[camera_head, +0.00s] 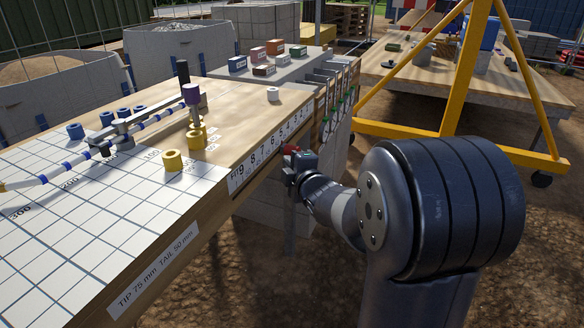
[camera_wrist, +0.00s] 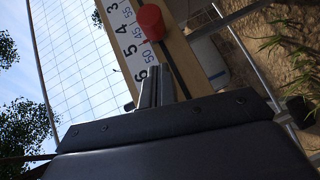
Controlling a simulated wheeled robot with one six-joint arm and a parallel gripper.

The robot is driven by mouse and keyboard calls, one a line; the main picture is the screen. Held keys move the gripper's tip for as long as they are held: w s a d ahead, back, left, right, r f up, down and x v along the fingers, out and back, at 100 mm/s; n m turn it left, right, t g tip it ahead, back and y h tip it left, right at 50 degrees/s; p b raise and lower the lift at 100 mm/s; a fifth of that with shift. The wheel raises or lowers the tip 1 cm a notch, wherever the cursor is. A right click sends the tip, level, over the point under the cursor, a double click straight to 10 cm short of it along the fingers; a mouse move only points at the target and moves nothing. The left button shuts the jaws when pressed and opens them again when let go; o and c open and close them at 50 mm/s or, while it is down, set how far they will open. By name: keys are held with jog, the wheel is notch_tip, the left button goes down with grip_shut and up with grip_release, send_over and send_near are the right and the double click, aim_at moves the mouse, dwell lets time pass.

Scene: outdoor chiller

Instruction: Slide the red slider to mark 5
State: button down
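The red slider (camera_wrist: 150,22) is a round red knob on a dark slot in the wooden edge. In the wrist view it stands beside the number strip (camera_wrist: 130,48), roughly level with the 4 or a little toward the 5. My gripper (camera_wrist: 155,72) has its fingers close together, with nothing visible between them. Its tips lie near the 6, and a gap shows between them and the slider in the picture. In the head view my gripper (camera_head: 290,163) is at the bench's front side, with the red slider (camera_head: 290,149) just above it, partly hidden.
The wooden bench (camera_head: 200,215) carries a gridded white sheet, yellow and blue rings and a rod fixture. Labelled blocks (camera_head: 273,48) stand at its back. A row of green-tipped hooks (camera_head: 340,105) lies to the right. A yellow frame (camera_head: 465,70) stands further right.

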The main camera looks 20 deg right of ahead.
jog(key=s+d+r+p, duration=0.1)
jog(key=s+p, duration=0.1)
jog(key=s, duration=0.7)
jog(key=shift+r, duration=0.2)
jog(key=shift+d, duration=0.1)
